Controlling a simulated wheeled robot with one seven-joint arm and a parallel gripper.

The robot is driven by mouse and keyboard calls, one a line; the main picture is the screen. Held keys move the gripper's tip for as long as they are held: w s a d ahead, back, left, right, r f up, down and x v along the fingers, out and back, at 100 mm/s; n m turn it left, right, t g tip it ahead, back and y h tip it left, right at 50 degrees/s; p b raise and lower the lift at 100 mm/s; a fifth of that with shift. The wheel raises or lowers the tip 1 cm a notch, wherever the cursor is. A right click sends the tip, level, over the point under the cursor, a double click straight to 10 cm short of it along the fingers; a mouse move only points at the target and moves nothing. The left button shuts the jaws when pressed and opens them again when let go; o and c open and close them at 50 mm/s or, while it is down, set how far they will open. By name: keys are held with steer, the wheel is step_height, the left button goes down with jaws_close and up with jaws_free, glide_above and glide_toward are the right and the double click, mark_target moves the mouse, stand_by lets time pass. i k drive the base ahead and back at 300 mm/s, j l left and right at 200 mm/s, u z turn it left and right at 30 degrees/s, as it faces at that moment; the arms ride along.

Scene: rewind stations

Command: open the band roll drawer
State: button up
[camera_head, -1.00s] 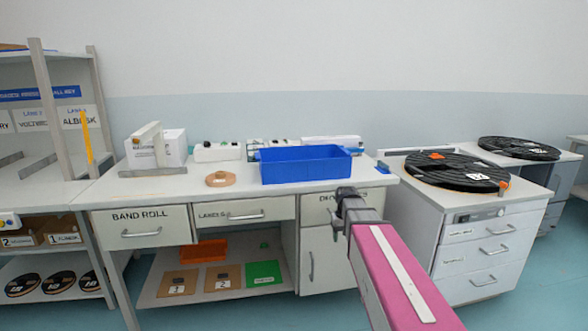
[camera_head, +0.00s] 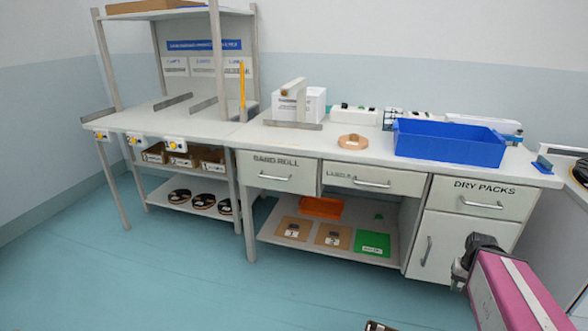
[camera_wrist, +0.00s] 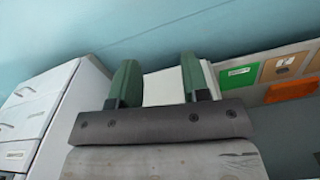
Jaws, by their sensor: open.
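The band roll drawer (camera_head: 278,172) is a light grey front marked BAND ROLL, at the left end of the bench in the head view. It is shut, and its bar handle (camera_head: 273,177) is in plain sight. My gripper (camera_wrist: 160,80) shows in the wrist view with its two green fingers apart and nothing between them. In the head view my pink arm is at the lower right, in front of the DRY PACKS cabinet, well to the right of the band roll drawer. The fingertips are hard to make out there.
A middle drawer (camera_head: 372,180) and the DRY PACKS drawer (camera_head: 485,200) are beside it. A blue bin (camera_head: 450,143) and a tan roll (camera_head: 352,142) sit on the bench top. A low shelf (camera_head: 330,248) holds cards and an orange tray (camera_head: 321,207). The floor before the bench is clear.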

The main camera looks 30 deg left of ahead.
mark_target(284, 173)
steer(key=u, duration=1.65)
